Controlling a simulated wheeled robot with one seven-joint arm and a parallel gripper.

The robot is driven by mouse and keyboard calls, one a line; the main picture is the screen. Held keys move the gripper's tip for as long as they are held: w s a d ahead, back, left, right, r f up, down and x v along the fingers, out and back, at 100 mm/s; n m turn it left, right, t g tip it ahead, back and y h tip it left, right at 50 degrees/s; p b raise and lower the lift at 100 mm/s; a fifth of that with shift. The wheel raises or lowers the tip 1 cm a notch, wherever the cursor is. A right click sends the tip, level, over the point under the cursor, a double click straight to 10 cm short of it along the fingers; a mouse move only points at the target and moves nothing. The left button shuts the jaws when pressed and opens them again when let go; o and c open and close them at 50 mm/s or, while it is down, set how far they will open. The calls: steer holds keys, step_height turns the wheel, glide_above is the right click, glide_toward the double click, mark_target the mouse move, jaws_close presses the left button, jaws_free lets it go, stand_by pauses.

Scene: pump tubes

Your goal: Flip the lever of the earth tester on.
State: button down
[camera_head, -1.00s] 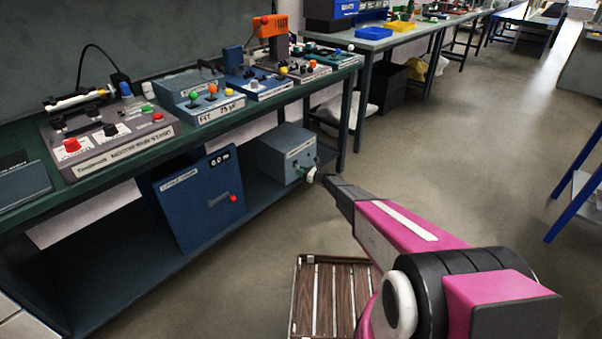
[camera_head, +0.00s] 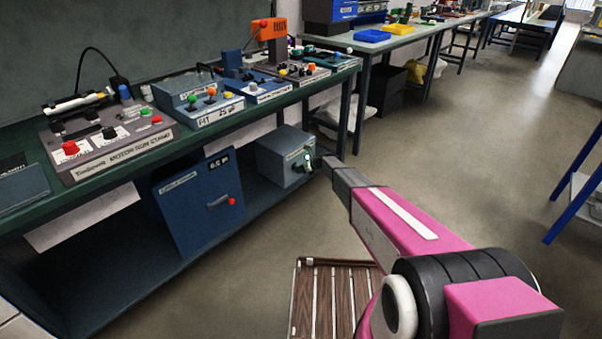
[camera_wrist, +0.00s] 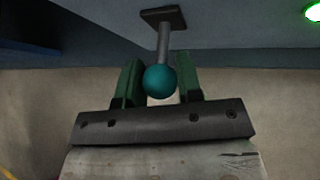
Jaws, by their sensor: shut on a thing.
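A grey-blue box (camera_head: 280,158), which I take to be the earth tester, stands on the lower shelf of the bench; its label is too small to read. In the wrist view a lever (camera_wrist: 165,42) with a teal ball end (camera_wrist: 160,82) sticks out from a dark plate on the box's face. My gripper (camera_wrist: 158,76) is at this face, its two green fingers on either side of the lever and shut on it near the ball. In the head view my gripper (camera_head: 311,160) is at the box's right side and hides the lever.
A lit green lamp (camera_wrist: 313,12) is at the upper right of the wrist view. A larger blue box (camera_head: 200,200) with a red-knobbed handle stands left on the shelf. Several devices crowd the bench top above. A slatted wooden piece (camera_head: 325,300) lies on the floor below my arm.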

steer(key=shift+w+a+r+m+g+h, duration=0.15)
steer(key=shift+r+g+h, duration=0.4)
steer(key=shift+h, duration=0.35)
steer(key=shift+w+a+r+m+g+h, duration=0.15)
steer(key=shift+r+g+h, duration=0.4)
steer(key=shift+h, duration=0.35)
steer(key=c, duration=0.8)
jaws_free()
steer(key=v, duration=1.1)
steer(key=shift+d, duration=0.1)
